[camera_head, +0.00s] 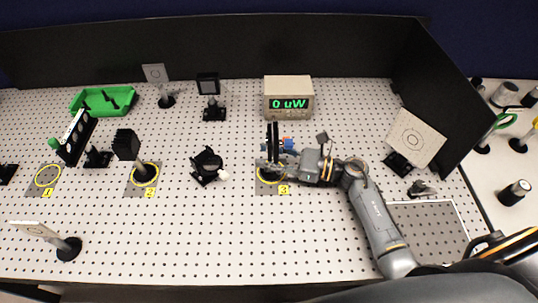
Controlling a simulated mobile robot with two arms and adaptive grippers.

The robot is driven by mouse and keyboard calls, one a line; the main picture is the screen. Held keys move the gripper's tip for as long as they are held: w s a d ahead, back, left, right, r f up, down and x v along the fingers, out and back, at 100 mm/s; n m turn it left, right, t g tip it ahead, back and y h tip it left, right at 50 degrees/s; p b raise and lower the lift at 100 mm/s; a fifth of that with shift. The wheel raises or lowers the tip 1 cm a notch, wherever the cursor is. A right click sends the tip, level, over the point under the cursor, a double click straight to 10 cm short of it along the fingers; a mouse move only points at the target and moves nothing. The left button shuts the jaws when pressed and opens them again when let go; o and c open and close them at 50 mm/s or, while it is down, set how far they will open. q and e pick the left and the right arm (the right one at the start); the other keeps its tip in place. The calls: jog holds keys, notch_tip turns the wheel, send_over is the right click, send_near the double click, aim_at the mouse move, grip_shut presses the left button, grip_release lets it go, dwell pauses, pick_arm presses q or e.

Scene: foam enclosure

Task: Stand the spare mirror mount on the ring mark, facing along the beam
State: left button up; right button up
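A slim dark mount (272,138), seen nearly edge-on, stands upright at the yellow ring mark labelled 3 (271,181); it looks like the spare mirror mount. Its dark base appears inside the ring, partly hidden by my gripper. My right gripper (266,163) reaches in from the right at the mount's post, low over the ring. Whether its fingers are closed on the post or just around it is too small to tell. Ring mark 1 (47,175) is bare. My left gripper is out of view.
A power meter (288,98) reading 0 uW stands behind the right gripper. A black rotary mount (207,166) stands to its left. A target card (414,139) stands to the right, and a green tray (103,101) lies back left. The front middle of the board is clear.

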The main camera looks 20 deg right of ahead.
jog(key=b+v, duration=0.4)
jog(key=v, duration=0.6)
jog(key=shift+s+d+f, duration=0.1)
jog(key=shift+s+d, duration=0.1)
jog(key=shift+d, duration=0.1)
jog(key=shift+s+d+b, duration=0.35)
jog(key=shift+d, duration=0.15)
